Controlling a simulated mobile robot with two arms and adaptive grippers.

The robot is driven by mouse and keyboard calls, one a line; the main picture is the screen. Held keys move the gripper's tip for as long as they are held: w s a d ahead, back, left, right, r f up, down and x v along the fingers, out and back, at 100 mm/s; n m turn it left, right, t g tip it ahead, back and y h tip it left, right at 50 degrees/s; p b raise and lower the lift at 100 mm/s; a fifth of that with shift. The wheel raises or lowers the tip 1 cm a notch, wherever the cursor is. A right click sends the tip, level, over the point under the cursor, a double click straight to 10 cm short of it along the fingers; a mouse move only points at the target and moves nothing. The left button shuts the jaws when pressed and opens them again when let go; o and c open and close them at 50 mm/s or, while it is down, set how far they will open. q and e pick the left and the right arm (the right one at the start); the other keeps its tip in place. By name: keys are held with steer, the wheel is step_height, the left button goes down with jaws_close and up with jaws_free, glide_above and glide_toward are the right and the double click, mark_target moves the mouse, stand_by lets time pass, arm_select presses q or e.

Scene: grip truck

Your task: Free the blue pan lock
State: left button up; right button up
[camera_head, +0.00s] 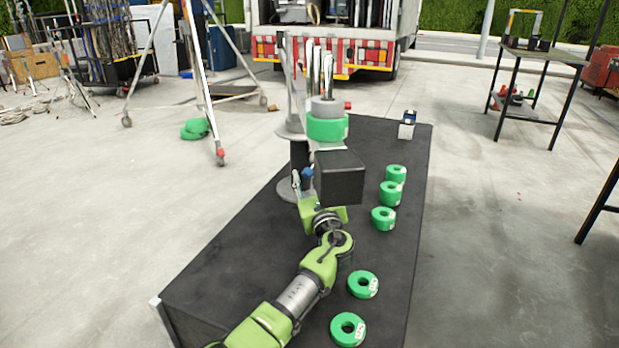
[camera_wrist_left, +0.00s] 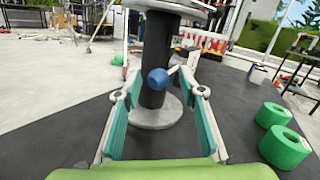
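The blue pan lock (camera_wrist_left: 158,79) is a round blue knob on the dark upright column (camera_wrist_left: 157,50) of a stand. In the head view the knob (camera_head: 307,173) shows small beside the column, partly crowded by my gripper and a black box. My left gripper (camera_wrist_left: 160,94) is open and empty, with its two teal-padded fingers either side of the knob's line. The knob appears centred between the fingertips and seems a little beyond them; contact is not visible. My right gripper is in neither view.
The stand rises from a black table (camera_head: 250,245). A black box (camera_head: 340,178) hides part of the gripper area in the head view. Several green tape rolls (camera_head: 383,218) line the table's right side. A small white-and-dark item (camera_head: 407,125) sits at the far end.

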arm_select(q)
steer(key=shift+s+d+f, duration=0.1)
steer(key=shift+s+f, duration=0.05)
steer(key=shift+s, duration=0.3)
steer(key=shift+v, duration=3.3)
